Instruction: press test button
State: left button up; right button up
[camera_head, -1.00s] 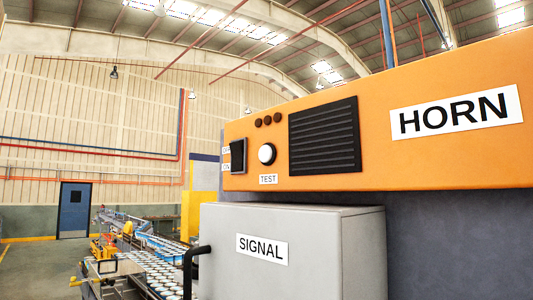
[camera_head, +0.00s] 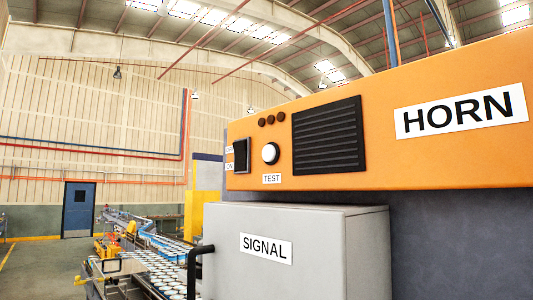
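The white round test button (camera_head: 270,153) sits on the front of the orange horn box (camera_head: 430,165), above a small label (camera_head: 272,179) reading TEST. A black rocker switch (camera_head: 241,155) is to its left, beside small ON/OFF style labels. A black louvred grille (camera_head: 329,136) is to its right, and a large HORN label (camera_head: 461,111) is farther right. Neither of my grippers shows in this view, and nothing touches the button.
Below the horn box is a grey cabinet (camera_head: 330,255) labelled SIGNAL (camera_head: 265,248), with a black handle (camera_head: 196,268) sticking out at its left edge. Open floor (camera_head: 40,265) and a blue door (camera_head: 77,209) lie farther left.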

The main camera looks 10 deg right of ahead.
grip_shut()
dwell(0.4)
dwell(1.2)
